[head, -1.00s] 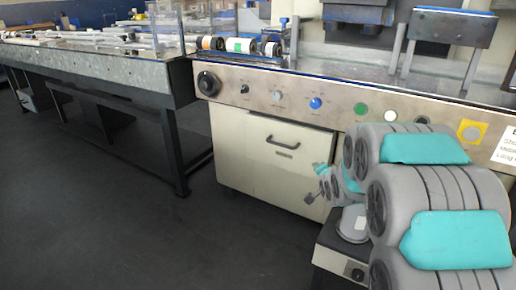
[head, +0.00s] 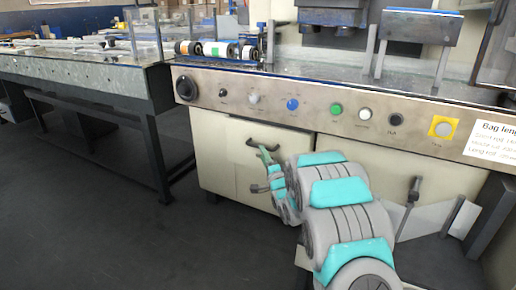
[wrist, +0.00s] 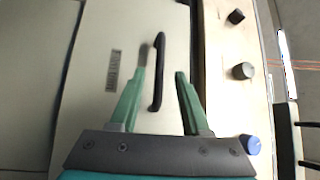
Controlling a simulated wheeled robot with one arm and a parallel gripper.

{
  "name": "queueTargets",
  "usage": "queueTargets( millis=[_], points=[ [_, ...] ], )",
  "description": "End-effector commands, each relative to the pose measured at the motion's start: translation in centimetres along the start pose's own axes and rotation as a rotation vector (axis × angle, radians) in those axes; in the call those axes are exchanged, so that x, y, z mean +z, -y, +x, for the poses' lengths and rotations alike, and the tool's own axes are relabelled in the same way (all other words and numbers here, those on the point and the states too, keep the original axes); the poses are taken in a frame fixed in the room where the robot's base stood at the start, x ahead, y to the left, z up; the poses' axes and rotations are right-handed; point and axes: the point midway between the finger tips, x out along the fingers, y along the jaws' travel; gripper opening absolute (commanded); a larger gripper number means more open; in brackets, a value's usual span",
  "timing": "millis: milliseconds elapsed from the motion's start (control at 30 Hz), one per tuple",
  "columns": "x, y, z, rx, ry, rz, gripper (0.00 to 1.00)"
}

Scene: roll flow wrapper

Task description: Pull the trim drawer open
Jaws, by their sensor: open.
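The trim drawer (head: 225,152) is a cream front under the machine's control panel, and it looks shut. Its black bar handle (head: 262,147) is near the top, and the handle also shows in the wrist view (wrist: 160,55). My gripper (head: 266,165) is in front of the drawer, close to the handle. In the wrist view my gripper (wrist: 162,72) is open, with one green finger on each side of the handle. Whether either finger touches the handle I cannot tell. My arm hides part of the drawer's lower right in the head view.
The control panel (head: 310,105) with knobs and coloured buttons runs just above the drawer. Another cream front with a handle (head: 408,200) is to the right. A conveyor table (head: 80,80) stands at the left. The dark floor (head: 110,230) at left is clear.

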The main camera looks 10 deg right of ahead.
Motion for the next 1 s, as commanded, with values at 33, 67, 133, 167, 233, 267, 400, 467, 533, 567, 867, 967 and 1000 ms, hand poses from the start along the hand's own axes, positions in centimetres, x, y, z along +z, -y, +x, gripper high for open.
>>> queueTargets(
  millis=[33,67,133,167,233,267,400,467,533,567,867,967,1000],
  points=[
    [0.1,-0.1,0.6,0.0,0.001,0.0,0.47],
    [0.1,-0.1,1.0,-0.001,0.001,0.0,0.47],
    [0.0,0.0,1.9,-0.003,0.0,0.0,0.47],
    [0.0,0.0,2.3,-0.003,0.0,0.0,0.47],
    [0.0,-0.2,3.2,0.001,0.0,0.001,0.47],
    [0.0,-0.2,3.6,0.002,0.0,0.001,0.47],
    [0.0,0.1,5.1,-0.003,0.0,-0.001,0.47],
    [0.0,0.0,5.5,0.0,0.0,0.0,0.47],
    [0.0,-0.1,5.7,0.002,0.0,0.001,0.47],
    [0.0,-0.1,5.8,0.002,-0.001,0.001,0.47],
    [0.0,-0.1,5.9,0.002,-0.001,0.001,0.39],
    [0.0,-0.1,5.9,0.002,-0.001,0.001,0.28],
    [0.0,-0.1,5.9,0.002,-0.001,0.001,0.24]
  ],
)
